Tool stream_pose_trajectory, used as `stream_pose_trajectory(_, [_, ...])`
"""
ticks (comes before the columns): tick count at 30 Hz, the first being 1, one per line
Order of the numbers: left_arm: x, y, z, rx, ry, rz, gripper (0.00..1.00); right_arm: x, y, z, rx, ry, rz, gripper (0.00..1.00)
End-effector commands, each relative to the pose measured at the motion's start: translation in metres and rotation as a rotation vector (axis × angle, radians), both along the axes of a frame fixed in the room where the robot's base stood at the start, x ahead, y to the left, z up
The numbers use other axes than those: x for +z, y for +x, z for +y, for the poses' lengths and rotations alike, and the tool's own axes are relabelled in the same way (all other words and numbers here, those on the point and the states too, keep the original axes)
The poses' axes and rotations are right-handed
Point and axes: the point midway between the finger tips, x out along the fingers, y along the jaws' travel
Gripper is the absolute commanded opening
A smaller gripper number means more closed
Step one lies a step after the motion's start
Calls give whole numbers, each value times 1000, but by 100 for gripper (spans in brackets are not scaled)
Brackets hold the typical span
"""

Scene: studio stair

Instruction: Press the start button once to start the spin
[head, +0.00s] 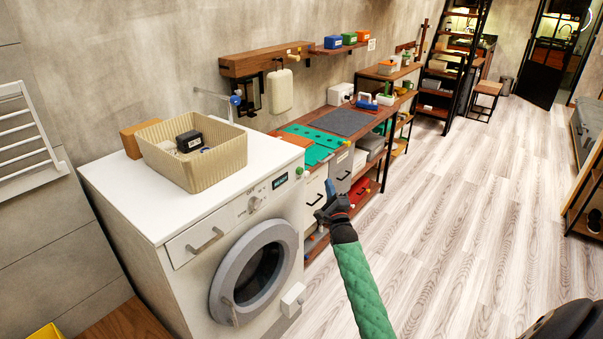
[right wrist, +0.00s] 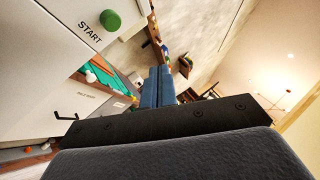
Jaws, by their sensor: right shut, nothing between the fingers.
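The white washing machine (head: 190,195) stands at the left of the head view with its round door closed. The green start button (head: 299,171) is at the right end of its front panel. In the right wrist view the button (right wrist: 110,20) is at the upper left, beside the word START. My right gripper (head: 329,187) is shut and empty, to the right of the button and a little lower in the head view. Its blue fingers (right wrist: 158,85) show together in the right wrist view, apart from the button. My left gripper is not in view.
A beige basket (head: 165,151) with small items stands on the machine. Beyond it is a long workbench (head: 375,124) with a green mat (head: 318,147). A wooden shelf (head: 262,63) hangs on the wall. The wood floor (head: 480,200) to the right is clear.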

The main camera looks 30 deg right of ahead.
Motion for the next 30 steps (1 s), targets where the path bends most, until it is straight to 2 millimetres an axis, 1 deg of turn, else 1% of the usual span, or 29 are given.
stream_pose_trajectory(5, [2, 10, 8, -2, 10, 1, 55, -1, 13, 5, 0, 1, 0, 0])
stream_pose_trajectory(10, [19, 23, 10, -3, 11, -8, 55, -1, 31, 13, 1, 2, -1, 0])
stream_pose_trajectory(12, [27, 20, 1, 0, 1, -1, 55, -2, 39, 16, 1, 2, -1, 0])
stream_pose_trajectory(13, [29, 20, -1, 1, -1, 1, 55, -1, 43, 18, 0, 1, -1, 0])
stream_pose_trajectory(21, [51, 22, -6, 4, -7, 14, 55, -2, 68, 29, 0, 1, 0, 0])
stream_pose_trajectory(25, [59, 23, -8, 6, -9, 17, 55, -1, 76, 32, 0, 0, 0, 0])
stream_pose_trajectory(30, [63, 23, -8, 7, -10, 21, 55, -1, 79, 33, 0, -1, 0, 0])
